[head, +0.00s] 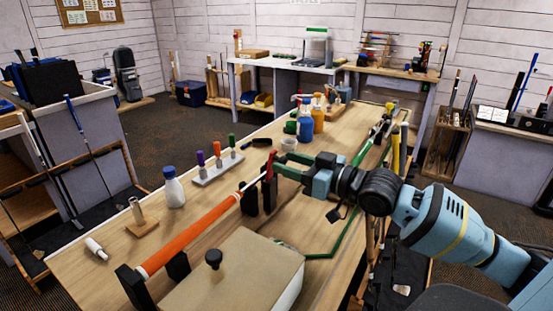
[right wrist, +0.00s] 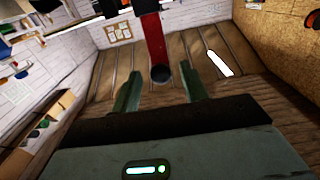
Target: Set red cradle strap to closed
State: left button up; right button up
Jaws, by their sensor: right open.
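The red cradle strap (head: 270,166) stands up from the black cradle (head: 251,201) near the shaft end of the orange grip. In the right wrist view the red strap (right wrist: 152,38) hangs in from the top edge, with a dark round end between and just beyond my fingertips. My right gripper (head: 281,165) is open beside the strap, its green fingers pointing left toward it. The right wrist view shows a gap between the fingers (right wrist: 160,85), and nothing is clamped. Whether a finger touches the strap I cannot tell. My left gripper is not in view.
The orange club grip (head: 190,235) lies across black supports on the wooden bench. A beige box with a black knob (head: 235,271) stands in front. A marker rack (head: 218,169), a white bottle (head: 174,187) and a wooden stand (head: 141,218) sit behind.

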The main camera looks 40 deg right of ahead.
aim_at(286, 162)
jog(key=shift+x, duration=1.95)
grip_shut()
